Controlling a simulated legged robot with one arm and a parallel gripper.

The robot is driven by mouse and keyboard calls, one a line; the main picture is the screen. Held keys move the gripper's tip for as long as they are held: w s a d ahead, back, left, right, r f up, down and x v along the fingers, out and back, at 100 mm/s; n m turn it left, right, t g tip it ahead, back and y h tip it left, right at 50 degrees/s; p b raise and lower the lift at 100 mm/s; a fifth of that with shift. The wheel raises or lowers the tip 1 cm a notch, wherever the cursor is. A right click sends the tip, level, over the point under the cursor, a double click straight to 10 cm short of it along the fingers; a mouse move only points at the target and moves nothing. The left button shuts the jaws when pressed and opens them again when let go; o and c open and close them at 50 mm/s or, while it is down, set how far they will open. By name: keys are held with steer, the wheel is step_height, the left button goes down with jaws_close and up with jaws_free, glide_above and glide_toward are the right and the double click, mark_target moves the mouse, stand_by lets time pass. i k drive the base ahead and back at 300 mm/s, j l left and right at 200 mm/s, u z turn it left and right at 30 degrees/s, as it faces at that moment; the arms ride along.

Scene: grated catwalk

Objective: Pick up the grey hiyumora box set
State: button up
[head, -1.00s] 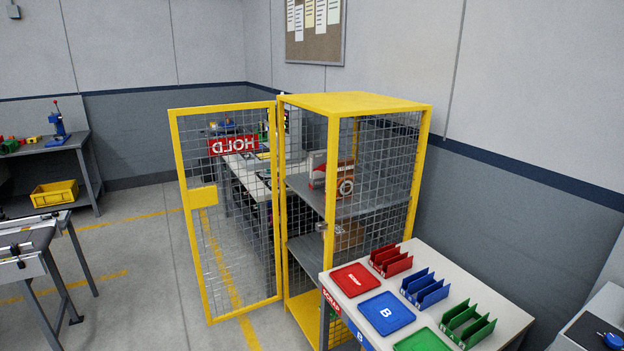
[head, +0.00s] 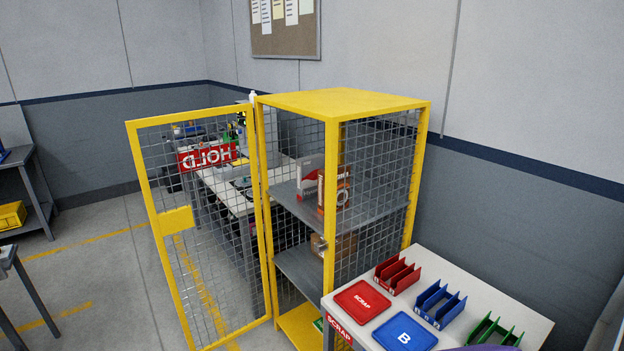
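A grey-white box with red on it (head: 308,172) stands on the upper shelf of a yellow mesh cage. Its label is too small to read, so I cannot tell if it is the hiyumora box set. An orange-red box with a round mark (head: 334,190) stands right beside it, partly behind the mesh and the cage post. A brown carton (head: 345,245) is on the shelf below, seen through the mesh. My gripper is not in view.
The yellow cage (head: 345,102) has its mesh door (head: 200,225) swung open to the left. A white table with red (head: 362,301) and blue (head: 404,333) trays and several bins stands close at the cage's right front. The floor left of the door is clear.

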mark_target(307, 166)
steer(key=i+j+z, duration=0.1)
steer(key=z, duration=0.3)
steer(key=i+j+z, duration=0.15)
steer(key=z, duration=0.25)
steer(key=j+z, duration=0.15)
steer(key=z, duration=0.3)
steer(key=i, duration=0.05)
